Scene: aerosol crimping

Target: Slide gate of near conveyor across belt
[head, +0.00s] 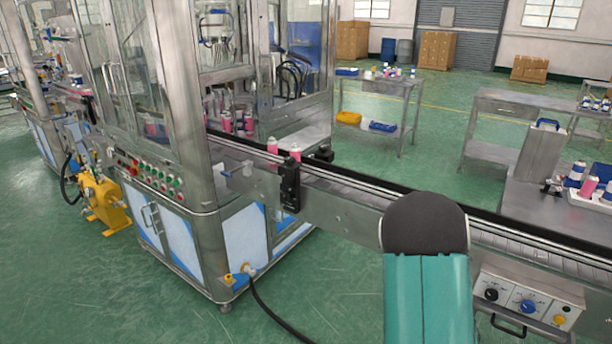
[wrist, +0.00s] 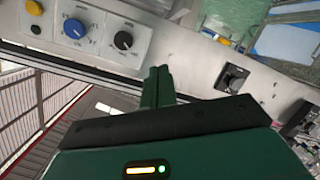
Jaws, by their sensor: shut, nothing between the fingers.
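The near conveyor (head: 350,205) runs from the machine toward the lower right, with a metal side and a dark belt. A black block (head: 289,185) is mounted upright on its near side close to the machine, and looks like the gate. A black fitting on the metal side in the wrist view (wrist: 232,77) may be the same part; I cannot tell for sure. My gripper (wrist: 160,72) is shut and empty, its green fingers in front of the conveyor side, between the control box and the black fitting. In the head view my arm hides the gripper.
A control box (head: 525,300) with knobs hangs on the conveyor side, also in the wrist view (wrist: 95,32). Pink cans (head: 272,146) stand on the belt near the machine (head: 180,120). A hose (head: 275,318) lies on the floor. The green floor before the conveyor is mostly clear.

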